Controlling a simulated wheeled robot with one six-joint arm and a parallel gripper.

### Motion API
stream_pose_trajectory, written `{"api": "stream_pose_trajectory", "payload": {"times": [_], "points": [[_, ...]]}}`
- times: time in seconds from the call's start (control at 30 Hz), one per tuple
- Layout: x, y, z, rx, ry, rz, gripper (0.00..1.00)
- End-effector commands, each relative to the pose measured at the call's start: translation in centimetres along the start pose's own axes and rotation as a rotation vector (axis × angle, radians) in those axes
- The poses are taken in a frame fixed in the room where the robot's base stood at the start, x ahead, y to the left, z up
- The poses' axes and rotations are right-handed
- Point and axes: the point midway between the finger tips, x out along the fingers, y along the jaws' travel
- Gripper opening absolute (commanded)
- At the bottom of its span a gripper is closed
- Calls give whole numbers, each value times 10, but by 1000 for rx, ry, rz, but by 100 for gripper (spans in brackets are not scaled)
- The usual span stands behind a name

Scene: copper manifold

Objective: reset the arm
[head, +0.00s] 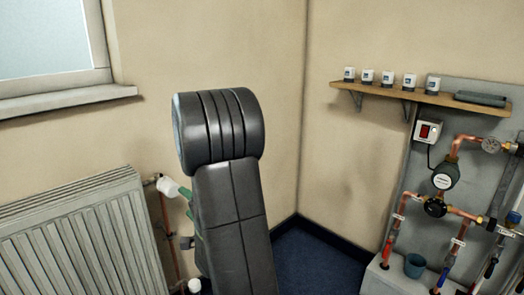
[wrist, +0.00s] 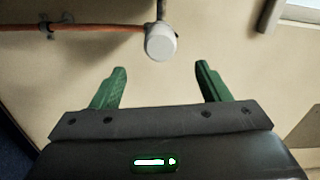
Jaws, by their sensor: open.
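My gripper (wrist: 161,68) shows in the wrist view with its two green fingers spread apart and nothing between them. A white round knob (wrist: 161,43) on a copper pipe (wrist: 95,28) lies just past the fingertips, centred between them in the picture. I cannot tell its exact distance. In the head view, my dark arm stands upright in the middle and hides most of my gripper. Only bits of green show at its left edge, beside a white valve head (head: 168,187) by the radiator.
A white radiator (head: 75,245) stands at the left under a window sill (head: 65,101). A cup (head: 414,265) stands below. Blue floor (head: 315,265) shows in the corner.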

Motion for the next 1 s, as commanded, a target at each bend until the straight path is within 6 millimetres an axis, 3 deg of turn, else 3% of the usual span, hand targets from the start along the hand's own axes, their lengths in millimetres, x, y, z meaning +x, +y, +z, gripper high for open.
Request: {"api": "stream_pose_trajectory", "payload": {"times": [0.6,0.8,1.0], "points": [[111,1,1,0,-1,-2,69],[129,0,0,0,-1,-1,69],[130,-1,0,-11,0,-1,69]]}}
